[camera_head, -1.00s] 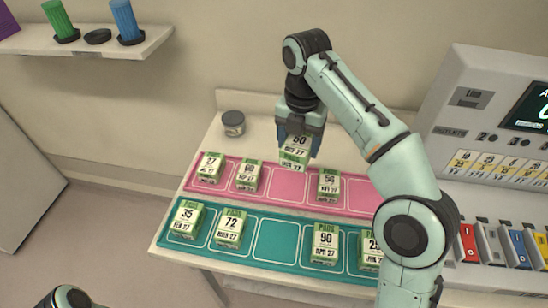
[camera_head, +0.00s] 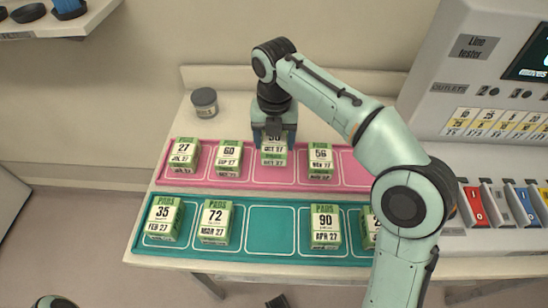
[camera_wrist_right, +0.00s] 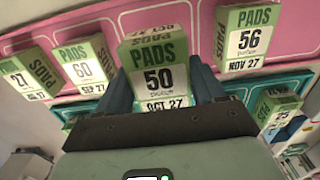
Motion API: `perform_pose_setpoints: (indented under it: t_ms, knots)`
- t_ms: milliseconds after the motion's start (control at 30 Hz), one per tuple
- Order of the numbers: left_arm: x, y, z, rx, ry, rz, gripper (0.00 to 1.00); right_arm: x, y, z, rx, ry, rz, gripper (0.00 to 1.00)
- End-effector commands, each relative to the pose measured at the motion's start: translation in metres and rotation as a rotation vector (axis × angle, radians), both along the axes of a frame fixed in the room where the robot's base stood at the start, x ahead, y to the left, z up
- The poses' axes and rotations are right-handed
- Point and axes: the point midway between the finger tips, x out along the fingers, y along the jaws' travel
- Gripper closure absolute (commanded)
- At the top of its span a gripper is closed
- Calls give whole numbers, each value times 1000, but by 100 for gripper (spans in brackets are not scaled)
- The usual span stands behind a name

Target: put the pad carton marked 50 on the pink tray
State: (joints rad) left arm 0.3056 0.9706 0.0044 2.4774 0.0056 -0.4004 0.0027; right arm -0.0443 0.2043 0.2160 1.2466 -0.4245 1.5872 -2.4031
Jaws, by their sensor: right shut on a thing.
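The pad carton marked 50 (camera_head: 274,157) is green and white, and my right gripper (camera_head: 274,132) is shut on its upper part. It is upright at the third space of the pink tray (camera_head: 340,185), between the cartons marked 60 (camera_head: 228,158) and 56 (camera_head: 320,160). I cannot tell whether its base touches the tray. In the right wrist view the carton marked 50 (camera_wrist_right: 158,75) stands between the two fingers, its number facing the camera. My left gripper is not visible; only a bit of my left arm shows at the lower left corner.
A carton marked 27 (camera_head: 184,153) also stands on the pink tray. The teal tray (camera_head: 270,251) in front holds cartons marked 35 (camera_head: 164,218), 72 (camera_head: 215,221), 90 (camera_head: 325,226) and 25, with one empty space. A grey jar (camera_head: 204,102) stands behind. A tester panel (camera_head: 480,80) is at right.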

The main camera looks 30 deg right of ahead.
Motion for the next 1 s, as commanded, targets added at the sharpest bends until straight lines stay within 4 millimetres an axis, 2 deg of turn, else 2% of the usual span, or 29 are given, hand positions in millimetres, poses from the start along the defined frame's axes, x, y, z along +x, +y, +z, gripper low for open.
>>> perform_pose_setpoints:
  t_ms: [233, 467, 833, 867, 900, 933, 1000]
  knots:
    - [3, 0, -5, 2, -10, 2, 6, 0, 0, -19, -1, 1, -1, 69]
    - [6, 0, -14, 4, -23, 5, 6, 0, -1, -53, -1, 1, -2, 69]
    - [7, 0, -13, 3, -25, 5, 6, 0, 0, -56, -1, -1, -1, 69]
    - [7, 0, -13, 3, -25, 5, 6, 0, 0, -57, -1, 1, -1, 29]
    - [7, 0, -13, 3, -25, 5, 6, 0, 0, -56, -1, 1, -2, 16]
    - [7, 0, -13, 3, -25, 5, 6, 0, 0, -56, -1, 1, -2, 6]
    - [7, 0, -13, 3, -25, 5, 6, 0, 0, -56, 0, 0, -1, 6]
